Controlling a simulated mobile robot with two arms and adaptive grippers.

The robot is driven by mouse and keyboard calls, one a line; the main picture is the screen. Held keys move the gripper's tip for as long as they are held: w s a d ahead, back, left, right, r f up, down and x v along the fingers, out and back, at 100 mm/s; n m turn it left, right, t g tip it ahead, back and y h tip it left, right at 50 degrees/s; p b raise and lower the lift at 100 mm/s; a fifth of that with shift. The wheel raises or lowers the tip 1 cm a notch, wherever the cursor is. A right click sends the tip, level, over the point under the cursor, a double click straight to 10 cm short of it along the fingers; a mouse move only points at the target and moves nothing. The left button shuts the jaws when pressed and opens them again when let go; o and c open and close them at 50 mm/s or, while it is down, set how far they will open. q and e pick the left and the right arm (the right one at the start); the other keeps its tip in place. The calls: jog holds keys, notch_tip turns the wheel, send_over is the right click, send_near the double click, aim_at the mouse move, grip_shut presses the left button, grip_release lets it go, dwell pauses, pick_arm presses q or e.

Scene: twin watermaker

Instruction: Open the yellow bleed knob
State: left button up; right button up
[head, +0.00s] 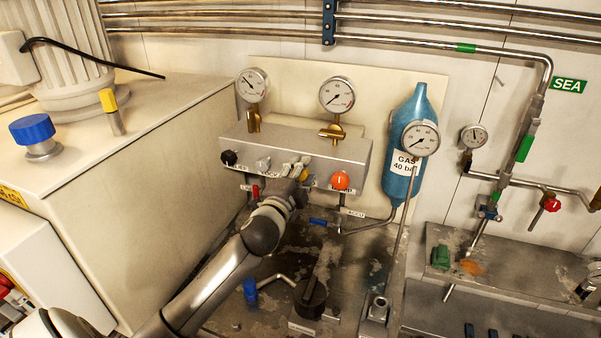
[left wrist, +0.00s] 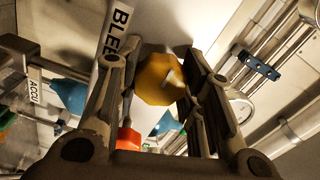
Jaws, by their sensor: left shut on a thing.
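The yellow bleed knob (left wrist: 160,80) sits between the two fingers of my left gripper (left wrist: 152,62) in the left wrist view, with a pale mark on its face. A label reading "BLEE", its end cut off from sight, is beside it. In the head view the yellow knob (head: 304,174) shows only in part, on the front of the grey manifold block (head: 345,157). My left gripper (head: 294,168) is shut on it there and hides the rest. My right gripper is not in view.
On the manifold front are a black knob (head: 229,157), a grey knob (head: 263,163) and an orange-red knob (head: 340,180). Two gauges (head: 338,95) stand above. A blue gas bottle (head: 405,150) is to the right. A red handle (head: 255,192) hangs below.

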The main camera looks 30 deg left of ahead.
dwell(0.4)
pick_arm(q)
jog(key=o, duration=1.1)
jog(key=shift+c, duration=0.2)
jog(key=v, duration=1.2)
jog(key=shift+f, duration=0.1)
